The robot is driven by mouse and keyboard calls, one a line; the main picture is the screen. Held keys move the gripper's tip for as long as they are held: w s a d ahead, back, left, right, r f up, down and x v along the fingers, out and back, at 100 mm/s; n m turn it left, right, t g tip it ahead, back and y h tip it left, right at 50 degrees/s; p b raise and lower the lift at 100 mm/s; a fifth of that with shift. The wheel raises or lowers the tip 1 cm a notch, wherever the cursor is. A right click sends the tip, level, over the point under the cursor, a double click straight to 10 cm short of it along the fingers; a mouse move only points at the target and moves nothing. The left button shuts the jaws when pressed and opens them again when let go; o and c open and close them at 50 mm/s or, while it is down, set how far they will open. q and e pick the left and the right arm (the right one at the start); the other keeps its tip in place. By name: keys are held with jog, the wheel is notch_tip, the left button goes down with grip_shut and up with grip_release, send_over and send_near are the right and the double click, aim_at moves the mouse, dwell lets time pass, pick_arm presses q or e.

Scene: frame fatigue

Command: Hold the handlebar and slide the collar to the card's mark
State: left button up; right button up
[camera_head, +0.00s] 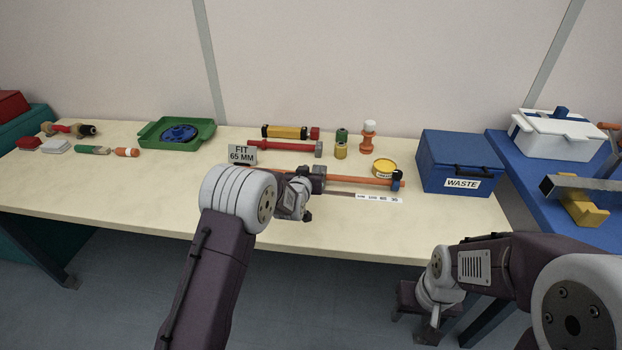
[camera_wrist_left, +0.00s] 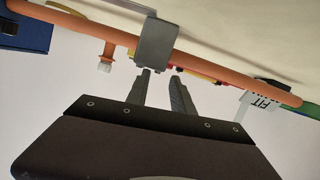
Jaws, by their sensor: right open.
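The handlebar is a long orange bar (camera_head: 358,180) lying left to right near the table's front, partly hidden by my left arm. It crosses the left wrist view (camera_wrist_left: 220,68). A grey block on it (camera_head: 318,179), apparently the collar, also shows in the wrist view (camera_wrist_left: 157,44). The card (camera_head: 241,155) reads "FIT 65 MM" and stands behind the bar's left part. A marked strip (camera_head: 380,198) lies in front of the bar. My left gripper (camera_wrist_left: 161,74) is open and empty, fingertips close to the block; contact is unclear. My right gripper (camera_head: 417,318) is open, low before the table.
A blue WASTE box (camera_head: 461,160) stands right of the bar. A yellow tin (camera_head: 384,168), a red bar tool (camera_head: 283,147) and an orange bottle-like item (camera_head: 368,140) are behind. A green tray (camera_head: 202,133) is at left. The table's front left is clear.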

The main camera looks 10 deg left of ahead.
pick_arm(q)
jog(key=f, duration=0.1)
jog(key=s+f, duration=0.1)
jog(key=f+g, duration=0.1)
jog(key=shift+s+d, duration=0.15)
jog(key=shift+d, duration=0.1)
pick_arm(e)
jog(key=shift+f, duration=0.15)
pick_arm(q)
jog(key=shift+s+r, duration=0.1)
jog(key=shift+s, duration=0.2)
jog(key=s+a+r+t, duration=0.1)
jog(key=s+r, duration=0.5)
jog(key=s, duration=0.3)
jog(key=shift+s+a+r, duration=0.2)
jog(key=shift+a+r, duration=0.05)
jog(key=shift+a, duration=0.05)
pick_arm(e)
jog(key=shift+w+d, duration=0.1)
jog(key=shift+w, duration=0.25)
pick_arm(q)
jog(key=shift+s, duration=0.1)
pick_arm(e)
jog(key=shift+s+f, duration=0.1)
